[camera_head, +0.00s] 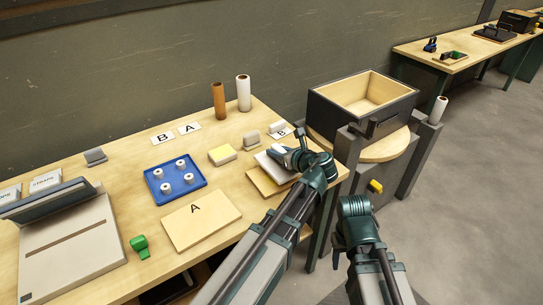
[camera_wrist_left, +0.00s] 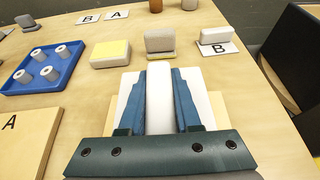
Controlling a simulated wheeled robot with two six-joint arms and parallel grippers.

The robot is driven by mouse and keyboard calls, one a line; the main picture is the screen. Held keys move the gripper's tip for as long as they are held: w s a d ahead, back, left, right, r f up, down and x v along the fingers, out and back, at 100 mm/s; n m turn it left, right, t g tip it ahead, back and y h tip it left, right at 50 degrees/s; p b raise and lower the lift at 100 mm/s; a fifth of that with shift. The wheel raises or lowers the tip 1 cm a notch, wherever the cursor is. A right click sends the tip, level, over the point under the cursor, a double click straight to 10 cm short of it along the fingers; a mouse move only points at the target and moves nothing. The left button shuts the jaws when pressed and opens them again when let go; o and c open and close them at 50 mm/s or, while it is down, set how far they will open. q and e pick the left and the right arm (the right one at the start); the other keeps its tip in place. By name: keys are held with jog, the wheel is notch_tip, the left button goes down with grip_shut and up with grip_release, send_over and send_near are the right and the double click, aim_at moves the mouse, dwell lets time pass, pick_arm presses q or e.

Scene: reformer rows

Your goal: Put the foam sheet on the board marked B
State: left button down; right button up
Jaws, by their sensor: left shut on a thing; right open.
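My left gripper (camera_head: 284,156) is shut on a white upright piece that seems part of the white foam sheet (camera_head: 268,164). In the left wrist view the blue fingers (camera_wrist_left: 161,100) close on both sides of it, and flat white sheet (camera_wrist_left: 126,92) shows beside them. The sheet lies over a pale wooden board (camera_head: 262,186) near the table's right end; any letter on that board is hidden, and I cannot tell whether they touch. Another wooden board (camera_head: 200,220), marked A, lies to the left. My right gripper (camera_head: 352,206) is open and empty, right of the table.
A blue tray (camera_head: 153,189) with several white rolls, a yellow-topped block (camera_head: 222,155), and a grey block (camera_head: 251,139) stand nearby. A card marked B (camera_wrist_left: 222,48) bears a light block. Two rolls stand at the back. An open box (camera_head: 318,105) is on the right.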

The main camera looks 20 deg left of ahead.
pick_arm(q)
jog(key=shift+w, duration=0.2)
jog(key=shift+s+f+b, duration=0.15)
jog(key=shift+f+b, duration=0.1)
jog(key=shift+b, duration=0.1)
notch_tip(320, 180, down, 3)
jog(key=b, duration=0.3)
jog(key=shift+f, duration=0.1)
jog(key=c, duration=0.6)
grip_release()
